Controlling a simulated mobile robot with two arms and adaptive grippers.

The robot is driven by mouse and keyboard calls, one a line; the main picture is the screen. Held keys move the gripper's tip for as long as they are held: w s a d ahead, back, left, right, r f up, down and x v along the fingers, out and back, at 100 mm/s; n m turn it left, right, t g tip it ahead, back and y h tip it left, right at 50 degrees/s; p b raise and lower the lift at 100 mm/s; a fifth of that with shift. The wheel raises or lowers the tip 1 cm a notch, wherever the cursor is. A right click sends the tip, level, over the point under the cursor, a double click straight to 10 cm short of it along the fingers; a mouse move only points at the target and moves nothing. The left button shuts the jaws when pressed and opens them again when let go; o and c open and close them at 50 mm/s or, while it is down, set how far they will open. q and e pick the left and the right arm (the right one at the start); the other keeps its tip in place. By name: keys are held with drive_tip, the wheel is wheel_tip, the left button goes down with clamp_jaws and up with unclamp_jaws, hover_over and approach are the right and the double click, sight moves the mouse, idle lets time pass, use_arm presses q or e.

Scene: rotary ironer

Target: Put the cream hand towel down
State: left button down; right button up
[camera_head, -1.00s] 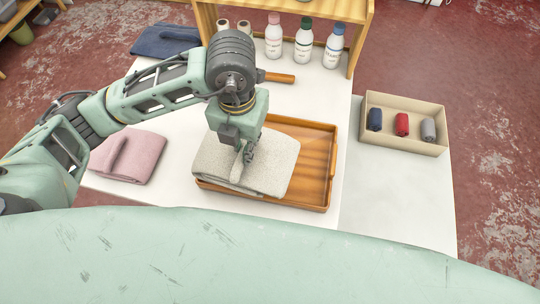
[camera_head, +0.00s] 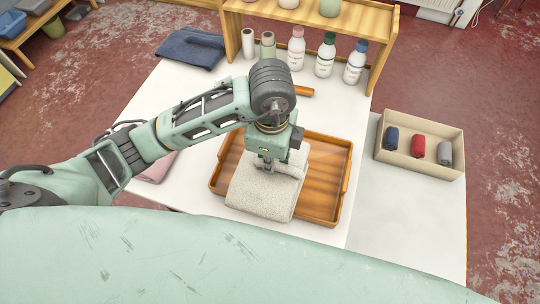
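The folded cream hand towel (camera_head: 262,195) lies over the left part of the orange-brown wooden tray (camera_head: 325,178) on the white table. Its near edge reaches the tray's front rim. My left gripper (camera_head: 268,166) points down onto the upper part of the towel and touches it. The wrist hides most of the fingers, so I cannot see whether they are pinched on the cloth. My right gripper is out of view.
A pink folded towel (camera_head: 157,167) lies left, partly behind my arm. A navy folded cloth (camera_head: 191,48) lies at the back left. Bottles (camera_head: 325,55) stand by a wooden shelf (camera_head: 384,52). A beige box (camera_head: 419,146) with rolled cloths stands right. Bare table lies right of the tray.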

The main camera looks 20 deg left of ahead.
use_arm(q)
drive_tip(key=w+a+f, duration=0.1)
drive_tip(key=w, duration=0.1)
drive_tip(key=w+a+f+p, duration=0.1)
drive_tip(key=w+a+f, duration=0.1)
drive_tip(key=w, duration=0.1)
drive_tip(key=w+a+f, duration=0.2)
drive_tip(key=shift+w+a+f, duration=0.1)
drive_tip(key=shift+w+f, duration=0.05)
wheel_tip(320, 180, down, 4)
drive_tip(key=shift+f+p, duration=0.1)
drive_tip(key=shift+p, duration=0.65)
drive_tip(key=c, duration=1.7)
unclamp_jaws()
drive_tip(key=shift+f, duration=0.1)
